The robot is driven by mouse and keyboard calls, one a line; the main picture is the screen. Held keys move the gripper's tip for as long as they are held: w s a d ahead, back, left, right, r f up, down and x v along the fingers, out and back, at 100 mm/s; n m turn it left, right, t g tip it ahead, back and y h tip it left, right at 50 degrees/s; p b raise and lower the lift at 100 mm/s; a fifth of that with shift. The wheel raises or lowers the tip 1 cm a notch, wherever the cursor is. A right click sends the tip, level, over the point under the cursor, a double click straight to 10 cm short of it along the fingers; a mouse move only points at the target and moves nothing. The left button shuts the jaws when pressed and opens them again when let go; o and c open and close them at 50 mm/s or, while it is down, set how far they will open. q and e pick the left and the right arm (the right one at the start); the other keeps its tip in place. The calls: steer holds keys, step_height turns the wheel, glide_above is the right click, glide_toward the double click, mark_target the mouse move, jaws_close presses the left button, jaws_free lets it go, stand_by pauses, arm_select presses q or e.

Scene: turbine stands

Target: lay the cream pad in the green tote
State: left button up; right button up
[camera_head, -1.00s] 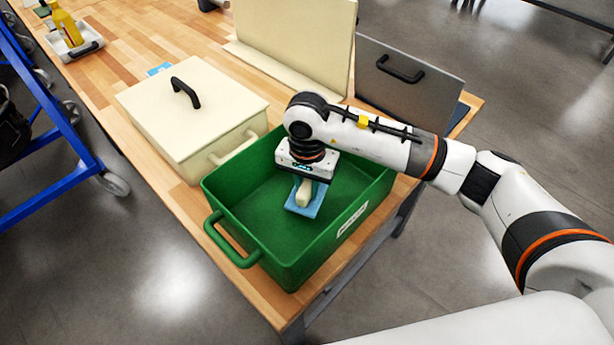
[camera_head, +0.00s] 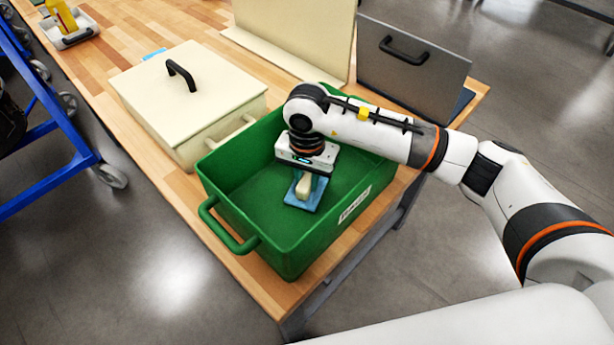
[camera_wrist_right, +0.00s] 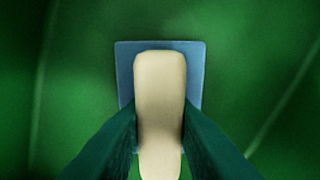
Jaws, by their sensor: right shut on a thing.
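The cream pad (camera_head: 304,186) is a rounded cream bar over a flat blue square (camera_head: 297,199), inside the green tote (camera_head: 240,200). In the right wrist view the cream bar (camera_wrist_right: 160,85) stands between my fingers, with the blue square (camera_wrist_right: 126,70) beneath it. I cannot tell whether the blue square is joined to the bar, or whether it touches the tote floor. My right gripper (camera_wrist_right: 160,125) is shut on the cream bar, pointing down into the tote. It also shows in the head view (camera_head: 305,176). My left gripper is out of view.
A cream lidded box (camera_head: 180,110) stands beside the tote on the left. A tall cream panel (camera_head: 295,35) and a grey panel with a black handle (camera_head: 410,75) stand behind. A white tray with a yellow bottle (camera_head: 62,15) is far left. The tote's walls surround my gripper.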

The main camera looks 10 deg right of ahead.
mark_target(307, 177)
steer(key=shift+f, duration=0.15)
steer(key=o, duration=1.2)
steer(key=shift+r+p, duration=1.1)
steer(key=shift+r, duration=2.45)
